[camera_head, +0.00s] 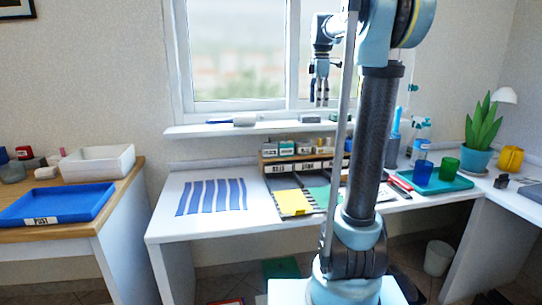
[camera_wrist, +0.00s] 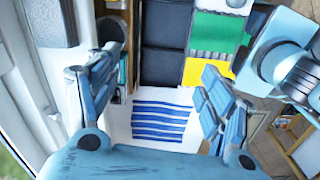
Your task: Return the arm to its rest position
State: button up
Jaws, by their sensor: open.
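My gripper (camera_head: 321,98) hangs in the air in front of the window, fingers pointing down, above the sill and the white desk. In the wrist view my gripper (camera_wrist: 158,75) shows its two blue fingers spread well apart, with nothing between them. My arm stands upright in the middle of the head view and bends over at the top. It hides part of the desk and the rack behind it.
The window sill (camera_head: 220,129) runs under the window. The white desk (camera_head: 180,228) carries a blue-striped cloth (camera_head: 212,196), a yellow sheet (camera_head: 294,202), a teal tray (camera_head: 453,184) and a potted plant (camera_head: 480,140). A blue tray (camera_head: 60,204) is at left.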

jog(key=s+f+m+t, duration=0.2)
jog(key=s+f+m, duration=1.6)
jog(key=s+f, duration=1.4)
jog(key=s, duration=0.2)
jog(key=shift+s+f+m, duration=0.3)
jog(key=shift+w+f, duration=0.2)
jog(key=shift+w, duration=0.25)
